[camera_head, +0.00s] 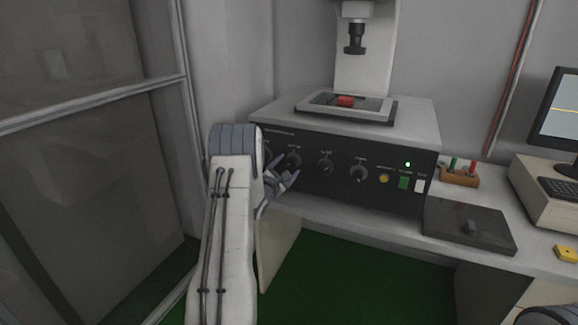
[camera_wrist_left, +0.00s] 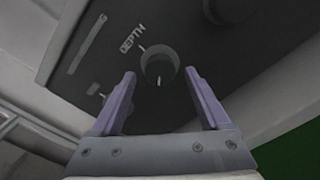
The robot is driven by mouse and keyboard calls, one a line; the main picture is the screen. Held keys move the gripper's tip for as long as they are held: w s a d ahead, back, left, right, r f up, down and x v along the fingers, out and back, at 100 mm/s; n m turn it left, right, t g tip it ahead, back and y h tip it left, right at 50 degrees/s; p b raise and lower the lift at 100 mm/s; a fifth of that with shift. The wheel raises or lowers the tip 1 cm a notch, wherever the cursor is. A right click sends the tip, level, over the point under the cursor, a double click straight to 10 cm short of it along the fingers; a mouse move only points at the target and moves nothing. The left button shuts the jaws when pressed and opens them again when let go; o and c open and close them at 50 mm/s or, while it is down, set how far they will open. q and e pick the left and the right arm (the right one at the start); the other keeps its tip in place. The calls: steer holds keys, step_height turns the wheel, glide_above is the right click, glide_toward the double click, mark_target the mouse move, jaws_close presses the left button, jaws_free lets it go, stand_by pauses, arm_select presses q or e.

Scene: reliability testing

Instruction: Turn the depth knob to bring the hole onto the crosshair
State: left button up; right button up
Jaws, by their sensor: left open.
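The dark depth knob (camera_wrist_left: 159,67), with a white index mark, sits on the black panel beside the word DEPTH in the left wrist view. It shows between and beyond the fingertips of my left gripper (camera_wrist_left: 162,82), which is open; I see no clear contact. In the head view my left gripper (camera_head: 288,180) is in front of the left part of the instrument's panel (camera_head: 340,192). My wrist hides part of that panel. A red piece (camera_head: 345,101) lies on the stage (camera_head: 372,117) under the dark lens (camera_head: 355,39). No hole or crosshair can be made out.
A dark flat box (camera_head: 470,226), a wooden holder (camera_head: 459,179) and a monitor (camera_head: 556,108) stand on the right. A glazed partition (camera_head: 95,180) is at left.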

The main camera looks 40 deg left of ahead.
arm_select(q)
steer(key=shift+x, duration=0.85)
jaws_close()
